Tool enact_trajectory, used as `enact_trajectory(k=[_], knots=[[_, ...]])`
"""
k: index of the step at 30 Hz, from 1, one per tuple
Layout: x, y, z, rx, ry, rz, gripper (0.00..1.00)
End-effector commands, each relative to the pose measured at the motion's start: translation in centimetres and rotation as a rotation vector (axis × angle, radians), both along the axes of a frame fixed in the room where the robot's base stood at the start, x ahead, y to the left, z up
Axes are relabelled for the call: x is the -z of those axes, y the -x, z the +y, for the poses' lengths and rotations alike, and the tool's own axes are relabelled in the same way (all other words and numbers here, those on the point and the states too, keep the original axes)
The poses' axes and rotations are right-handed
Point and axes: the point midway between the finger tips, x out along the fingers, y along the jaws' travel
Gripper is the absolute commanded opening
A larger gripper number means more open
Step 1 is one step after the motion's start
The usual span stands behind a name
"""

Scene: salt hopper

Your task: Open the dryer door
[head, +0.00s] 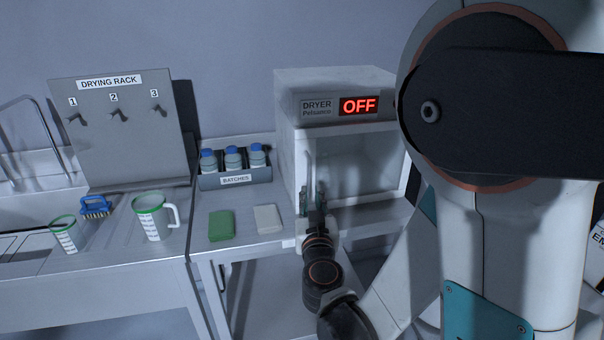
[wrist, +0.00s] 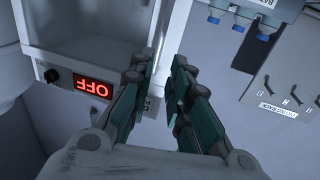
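The dryer (head: 290,115) is a white box on the bench, with a red OFF display. Its glass-fronted door (head: 362,165) looks closed, and a slim upright handle (head: 309,160) runs along its left side. In the wrist view the dryer door (wrist: 85,25) appears upside down at the upper left. My gripper (head: 315,192) is upright in front of the door's lower left, close to the handle's lower end. In the wrist view my gripper (wrist: 161,68) has its fingertips apart, with nothing clearly held between them. Whether it touches the handle cannot be told.
A rack of blue-capped bottles (head: 233,160) stands left of the dryer. A green block (head: 221,225) and a pale block (head: 268,218) lie on the bench. Two jugs, including one with a handle (head: 152,222), a brush (head: 95,206) and the drying rack (head: 125,135) are farther left.

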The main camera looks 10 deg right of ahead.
Motion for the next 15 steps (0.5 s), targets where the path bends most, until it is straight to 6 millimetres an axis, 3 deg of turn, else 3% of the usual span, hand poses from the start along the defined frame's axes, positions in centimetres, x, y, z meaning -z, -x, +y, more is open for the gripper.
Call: enact_trajectory(k=[15], knots=[[0.1, -9.4, -1.9, 0.002, 0.0, 0.001, 0.17]])
